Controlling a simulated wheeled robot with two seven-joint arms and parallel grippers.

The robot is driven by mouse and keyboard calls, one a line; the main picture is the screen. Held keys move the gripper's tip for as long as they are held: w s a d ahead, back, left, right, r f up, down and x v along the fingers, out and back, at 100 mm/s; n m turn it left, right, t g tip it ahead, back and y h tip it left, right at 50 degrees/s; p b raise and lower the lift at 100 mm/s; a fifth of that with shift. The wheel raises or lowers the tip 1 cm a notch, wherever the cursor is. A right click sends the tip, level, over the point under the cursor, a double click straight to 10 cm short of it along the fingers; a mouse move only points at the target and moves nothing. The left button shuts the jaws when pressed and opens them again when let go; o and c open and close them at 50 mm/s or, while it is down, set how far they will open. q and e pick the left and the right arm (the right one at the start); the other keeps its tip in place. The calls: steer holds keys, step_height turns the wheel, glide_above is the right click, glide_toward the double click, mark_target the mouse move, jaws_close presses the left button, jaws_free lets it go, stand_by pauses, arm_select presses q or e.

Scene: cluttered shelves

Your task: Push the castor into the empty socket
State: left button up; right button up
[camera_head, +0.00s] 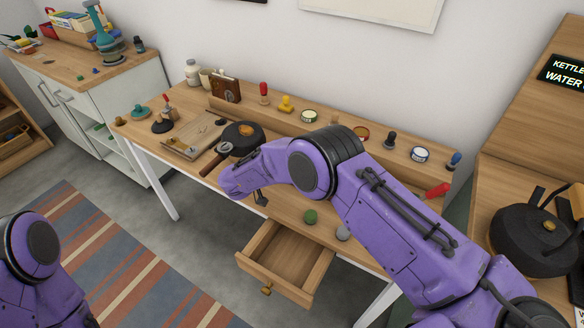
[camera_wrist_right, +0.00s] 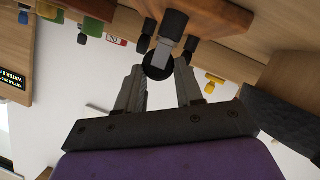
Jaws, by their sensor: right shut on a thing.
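In the right wrist view my right gripper (camera_wrist_right: 160,76) has its two grey fingers on either side of a castor with a round black wheel (camera_wrist_right: 157,66) and a grey stem, and is shut on it. Beyond the castor is a wooden piece (camera_wrist_right: 225,18), very close to its far end. I cannot tell whether the stem is in a socket, and no empty socket shows clearly. In the head view my right arm reaches over the bench, and its gripper is mostly hidden, near the dark round pan-like thing (camera_head: 240,140). My left gripper is out of view.
The bench (camera_head: 290,190) has a back ledge with several stamps and tins. A light wooden board (camera_head: 183,150) lies at its left. An open empty drawer (camera_head: 288,262) sticks out in front. A black kettle (camera_head: 535,240) stands at the right. A striped rug (camera_head: 110,265) covers the floor.

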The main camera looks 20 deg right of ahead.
steer(key=shift+f, duration=0.1)
jaws_close()
steer(key=o, duration=1.2)
jaws_free()
steer(key=shift+a, duration=0.1)
steer(key=b+v, duration=0.2)
steer(key=v, duration=0.8)
steer(key=shift+a, duration=0.25)
